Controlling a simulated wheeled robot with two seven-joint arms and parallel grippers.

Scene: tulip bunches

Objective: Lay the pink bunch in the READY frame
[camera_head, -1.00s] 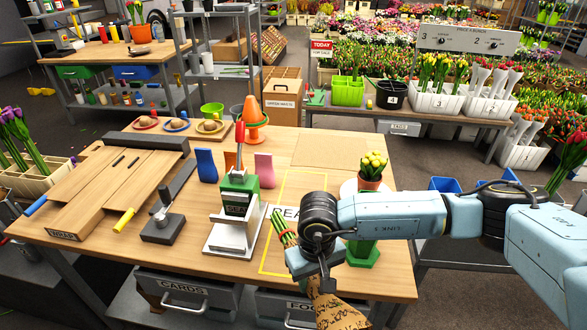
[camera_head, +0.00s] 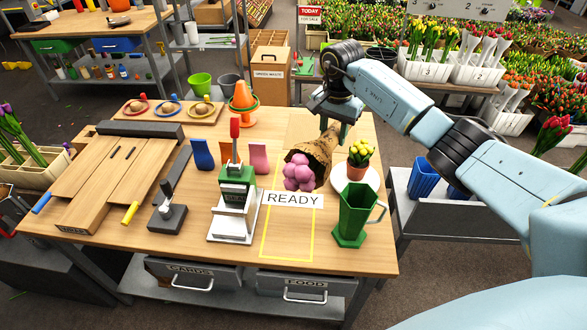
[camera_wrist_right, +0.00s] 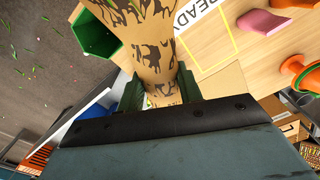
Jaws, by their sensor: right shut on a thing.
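The pink bunch (camera_head: 299,172) has round pink blossoms and a brown, black-patterned paper wrap, which also fills the middle of the right wrist view (camera_wrist_right: 155,50). My right gripper (camera_head: 338,128) is shut on the wrap; its two dark green fingers (camera_wrist_right: 160,92) press on both sides of it. The blossoms point to the front of the table, over the back part of the yellow-outlined READY frame (camera_head: 264,243), behind the READY label (camera_head: 293,199). I cannot tell whether the bunch touches the table. My left gripper is not in view.
A green mug (camera_head: 354,213) stands right of the frame, with a potted yellow plant (camera_head: 360,158) on a white saucer behind it. A green press (camera_head: 237,188) and a pink block (camera_head: 259,157) stand left of the frame. The frame's front part is clear.

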